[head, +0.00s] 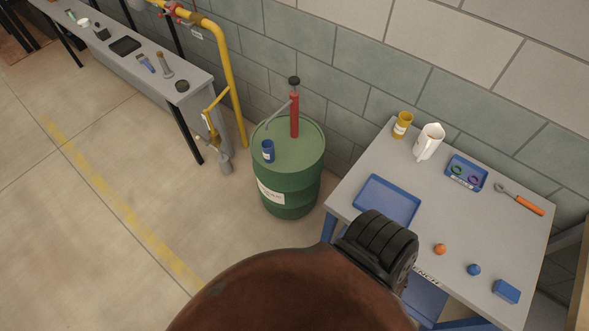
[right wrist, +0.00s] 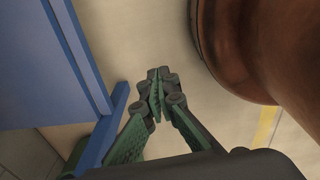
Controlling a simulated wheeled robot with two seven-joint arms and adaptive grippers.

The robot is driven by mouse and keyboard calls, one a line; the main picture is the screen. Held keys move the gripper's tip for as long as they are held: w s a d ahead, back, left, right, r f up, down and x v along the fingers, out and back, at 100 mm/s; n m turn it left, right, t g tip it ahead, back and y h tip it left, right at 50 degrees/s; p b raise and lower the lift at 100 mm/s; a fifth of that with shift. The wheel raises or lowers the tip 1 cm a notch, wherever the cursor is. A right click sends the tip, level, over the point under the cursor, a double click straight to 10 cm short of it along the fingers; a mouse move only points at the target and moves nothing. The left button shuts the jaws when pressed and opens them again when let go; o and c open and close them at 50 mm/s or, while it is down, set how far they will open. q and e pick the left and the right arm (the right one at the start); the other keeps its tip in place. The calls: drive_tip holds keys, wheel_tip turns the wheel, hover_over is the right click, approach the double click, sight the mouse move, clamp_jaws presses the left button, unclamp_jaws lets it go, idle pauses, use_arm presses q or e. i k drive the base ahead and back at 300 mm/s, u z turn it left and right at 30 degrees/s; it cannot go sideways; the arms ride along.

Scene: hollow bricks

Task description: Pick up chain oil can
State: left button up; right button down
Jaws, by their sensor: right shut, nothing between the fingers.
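No label that I can read names the chain oil can. A small dark blue can (head: 268,154) stands upright on top of the green drum (head: 287,192), beside its red hand pump. A yellow can (head: 402,124) stands upright at the back of the grey table on the right. My right gripper (right wrist: 155,92) shows in the right wrist view, shut and empty, above bare floor and apart from both cans. Its fingers are not clear to see in the head view. My left gripper is not in view.
The grey table (head: 345,190) carries a blue tray (head: 387,201), a white jug (head: 429,141), a wrench-like tool (head: 520,199) and small items. Yellow pipework (head: 224,75) stands left of the drum, near a long bench (head: 205,77). The floor at left is clear.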

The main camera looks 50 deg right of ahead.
sight(268, 145)
drive_tip(key=k, duration=0.35)
drive_tip(key=z, duration=0.7)
